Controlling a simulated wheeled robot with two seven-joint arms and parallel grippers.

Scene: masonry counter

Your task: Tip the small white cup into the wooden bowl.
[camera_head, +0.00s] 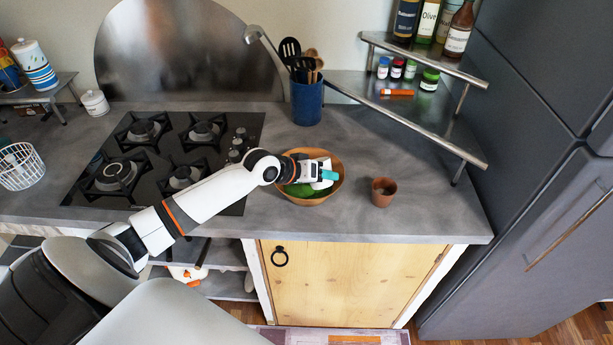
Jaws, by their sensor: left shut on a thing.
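The wooden bowl (338,190) stands on the grey counter to the right of the hob, with green contents showing inside it. My left gripper (326,174) is over the bowl, its teal fingertip pointing right. It is shut on a small white thing, apparently the white cup (321,185). The cup is mostly hidden by the gripper and hard to tell from its white parts, so I cannot tell its tilt. My right gripper is not in view.
A small brown clay pot (383,192) stands right of the bowl. Behind are a blue utensil holder (307,102) and a metal corner shelf (400,105) with jars and bottles. The black gas hob (160,150) lies left. The counter's front right is clear.

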